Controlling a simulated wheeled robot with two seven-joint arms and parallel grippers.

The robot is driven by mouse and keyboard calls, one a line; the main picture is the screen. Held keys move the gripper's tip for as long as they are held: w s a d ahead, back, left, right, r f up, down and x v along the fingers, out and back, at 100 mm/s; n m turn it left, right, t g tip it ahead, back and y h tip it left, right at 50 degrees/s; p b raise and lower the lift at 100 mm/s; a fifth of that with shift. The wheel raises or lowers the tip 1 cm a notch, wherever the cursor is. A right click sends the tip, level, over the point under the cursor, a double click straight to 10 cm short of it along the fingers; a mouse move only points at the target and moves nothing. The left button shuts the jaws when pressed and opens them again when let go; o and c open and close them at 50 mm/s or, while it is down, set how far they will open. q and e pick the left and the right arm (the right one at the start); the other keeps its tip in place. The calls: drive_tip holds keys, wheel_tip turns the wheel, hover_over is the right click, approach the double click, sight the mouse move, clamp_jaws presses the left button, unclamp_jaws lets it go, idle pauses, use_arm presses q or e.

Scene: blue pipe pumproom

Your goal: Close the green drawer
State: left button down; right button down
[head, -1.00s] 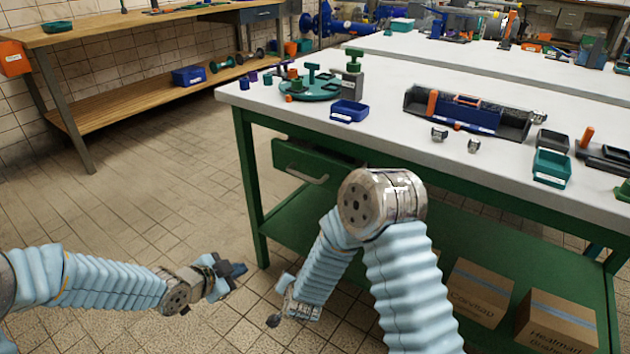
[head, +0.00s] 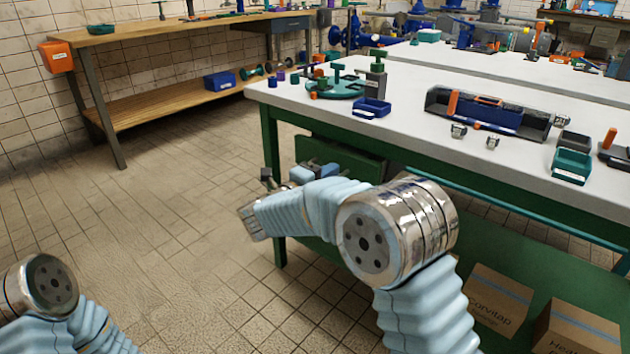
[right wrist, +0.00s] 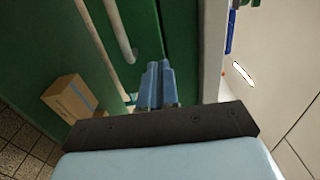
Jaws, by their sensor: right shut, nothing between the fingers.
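The green drawer (head: 358,161) sits under the white worktop at the near left end of the green bench. Its front stands out a little from the bench, so it looks partly open. My right gripper (head: 318,170) is in front of the drawer and hides its handle in the head view. In the right wrist view the shut, empty blue fingers (right wrist: 157,86) point toward green panels, with a pale bar handle (right wrist: 119,32) to their left. I cannot tell whether they touch the drawer. My left gripper is out of view; only my left arm shows at bottom left.
The white worktop (head: 405,128) carries a blue bin (head: 371,107), a teal turntable (head: 340,88) and a dark tray of parts. Cardboard boxes (head: 497,300) stand on the lower shelf. A wooden bench (head: 150,32) is at the back left. The tiled floor left of the bench is clear.

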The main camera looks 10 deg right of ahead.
sight(350, 159)
drive_tip(key=x, duration=0.5)
drive_tip(key=shift+w+d, duration=0.15)
drive_tip(key=shift+d, duration=0.05)
drive_tip(key=shift+x, duration=1.2)
drive_tip(key=shift+w+d, duration=0.1)
